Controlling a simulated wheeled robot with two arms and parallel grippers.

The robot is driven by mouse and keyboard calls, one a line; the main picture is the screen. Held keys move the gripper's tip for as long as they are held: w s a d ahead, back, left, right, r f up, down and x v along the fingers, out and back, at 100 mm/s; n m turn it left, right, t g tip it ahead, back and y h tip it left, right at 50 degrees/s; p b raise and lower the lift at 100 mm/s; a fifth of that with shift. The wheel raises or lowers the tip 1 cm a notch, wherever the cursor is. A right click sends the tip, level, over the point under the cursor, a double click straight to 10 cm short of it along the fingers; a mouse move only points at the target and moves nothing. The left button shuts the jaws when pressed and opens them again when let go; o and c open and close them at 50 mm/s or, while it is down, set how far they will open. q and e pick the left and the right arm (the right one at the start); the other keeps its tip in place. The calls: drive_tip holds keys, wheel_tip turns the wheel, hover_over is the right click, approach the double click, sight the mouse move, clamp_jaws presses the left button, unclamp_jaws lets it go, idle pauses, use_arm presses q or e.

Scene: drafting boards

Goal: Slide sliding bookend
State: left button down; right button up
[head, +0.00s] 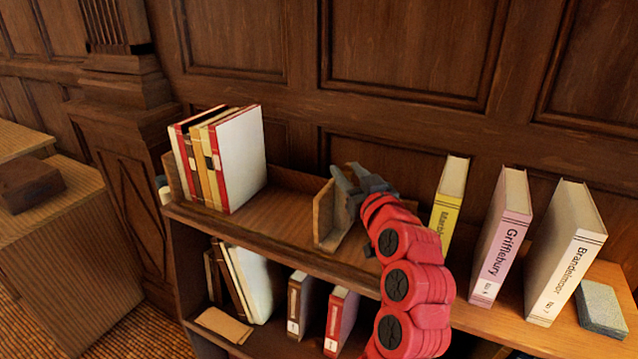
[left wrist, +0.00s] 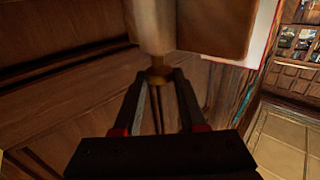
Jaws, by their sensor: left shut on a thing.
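The sliding bookend (head: 325,215) is a wooden plate standing upright on the top shelf, right of the leaning row of books (head: 238,158). A gap of bare shelf separates it from them. My left gripper (head: 350,187) is at the bookend's right side, partly hiding it. In the left wrist view, the fingers of my left gripper (left wrist: 160,82) close on a small brownish knob (left wrist: 157,74) of the bookend, whose wooden body (left wrist: 215,28) fills the top. My right gripper is out of sight.
The top shelf's bare board (head: 285,205) lies between the books and bookend. Right of my arm stand a yellow book (head: 449,198), a pink book (head: 503,238) and a large white book (head: 565,252), with a grey-green block (head: 600,308).

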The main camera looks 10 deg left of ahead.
use_arm(q)
drive_tip(key=shift+s+d+b, duration=0.2)
drive_tip(key=shift+d, duration=0.35)
drive_tip(key=shift+s+d+b, duration=0.15)
drive_tip(key=shift+d, duration=0.4)
drive_tip(key=c, duration=0.8)
unclamp_jaws()
drive_tip(key=shift+o, duration=0.2)
drive_tip(key=b+v, duration=0.1)
drive_tip(key=v, duration=1.6)
drive_tip(key=shift+s, duration=0.2)
drive_tip(key=shift+o, duration=0.4)
drive_tip(key=shift+d, duration=0.1)
